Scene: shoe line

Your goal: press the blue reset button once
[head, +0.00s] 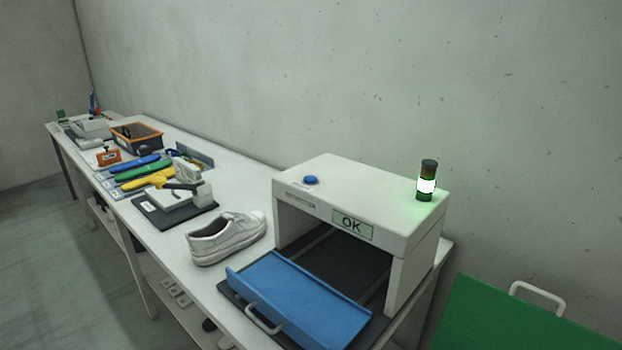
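The blue reset button (311,180) is a small round button on the top left part of the white machine housing (360,190). Nothing covers it or touches it. The housing carries a display reading OK (352,226) on its front. A signal light (427,180) on its top right glows white in the middle, with a green glow around it. Neither of my grippers is in the head view.
A blue tray (300,298) with a white handle sits at the machine's opening. A white shoe (226,238) stands left of it on the long table (180,246). Tools and an orange-rimmed bin (137,136) lie farther back. A green panel (510,320) is at lower right.

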